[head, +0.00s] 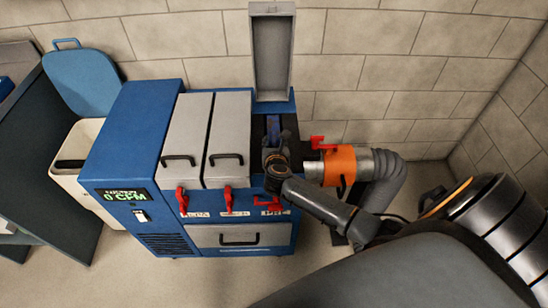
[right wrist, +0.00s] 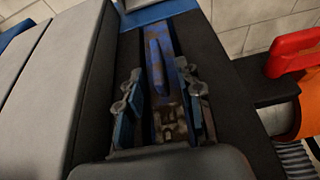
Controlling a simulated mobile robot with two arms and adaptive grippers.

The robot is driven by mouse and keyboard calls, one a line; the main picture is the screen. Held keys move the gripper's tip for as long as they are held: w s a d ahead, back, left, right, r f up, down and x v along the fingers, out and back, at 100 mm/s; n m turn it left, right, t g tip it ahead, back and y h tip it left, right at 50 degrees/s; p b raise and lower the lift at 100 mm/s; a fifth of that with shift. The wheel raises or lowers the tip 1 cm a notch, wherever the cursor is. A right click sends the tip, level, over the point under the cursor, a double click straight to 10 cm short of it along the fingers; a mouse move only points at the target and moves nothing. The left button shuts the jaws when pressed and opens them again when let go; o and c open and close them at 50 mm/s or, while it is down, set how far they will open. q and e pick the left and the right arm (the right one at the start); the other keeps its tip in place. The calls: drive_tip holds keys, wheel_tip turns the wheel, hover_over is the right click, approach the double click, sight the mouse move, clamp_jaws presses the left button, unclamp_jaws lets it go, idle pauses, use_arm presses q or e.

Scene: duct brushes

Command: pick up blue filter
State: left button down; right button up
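The blue filter (head: 273,125) sits in the open slot at the right of the blue machine. Its upper face looks blue with brownish dirty patches. In the right wrist view the filter (right wrist: 158,66) has a raised narrow blue ridge along its middle. My right gripper (head: 274,160) is over the slot, at the near part of the filter. In the right wrist view the right gripper (right wrist: 160,90) is open, one finger on each side of the ridge line, with visible gaps. The gripper hides the near end of the filter in the head view. My left gripper is not in view.
The blue machine (head: 115,150) has two shut grey lids (head: 187,135) left of the slot; a third lid (head: 271,50) stands open behind it. An orange collar (head: 341,165) with a red lever and grey hose is close on the right. A white bin (head: 65,180) stands left.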

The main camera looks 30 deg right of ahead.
clamp_jaws()
drive_tip(key=shift+r, duration=0.1)
drive_tip(key=shift+r, duration=0.65)
wheel_tip(320, 180, up, 49)
drive_tip(key=p, duration=2.2)
drive_tip(key=shift+f+p, duration=0.2)
drive_tip(key=shift+p, duration=0.1)
drive_tip(key=shift+f, duration=0.1)
